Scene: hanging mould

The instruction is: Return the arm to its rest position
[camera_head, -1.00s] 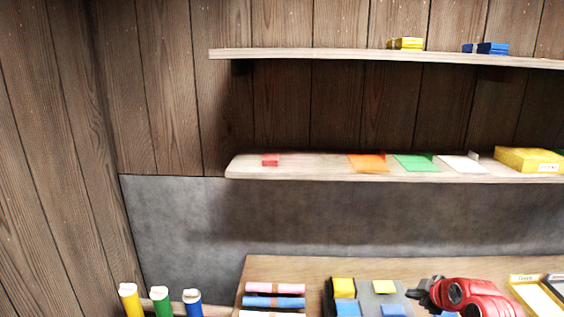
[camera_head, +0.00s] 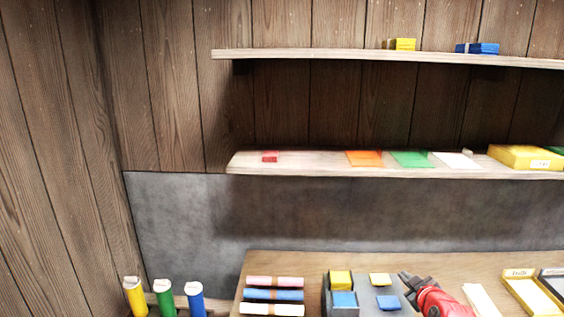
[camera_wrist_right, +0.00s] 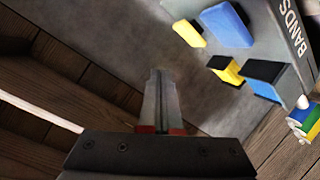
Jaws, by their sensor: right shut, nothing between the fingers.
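My right gripper (camera_head: 408,281) is in the head view at the lower right of centre, with part of my red arm behind it. It is over the table, at the right edge of a grey holder (camera_head: 366,282) with yellow and blue pieces. In the right wrist view, the fingers of my right gripper (camera_wrist_right: 160,100) are together with nothing between them. The grey holder (camera_wrist_right: 268,30) also shows there at the upper right, lettered "BANDS". My left gripper is not in view.
Pink, blue and white rolls (camera_head: 273,295) lie on the wooden table (camera_head: 300,262). Yellow, green and blue tubes (camera_head: 164,298) stand at the lower left. A shelf (camera_head: 310,160) with coloured sheets and a yellow box (camera_head: 520,156) runs above. Framed trays (camera_head: 530,290) lie at the right.

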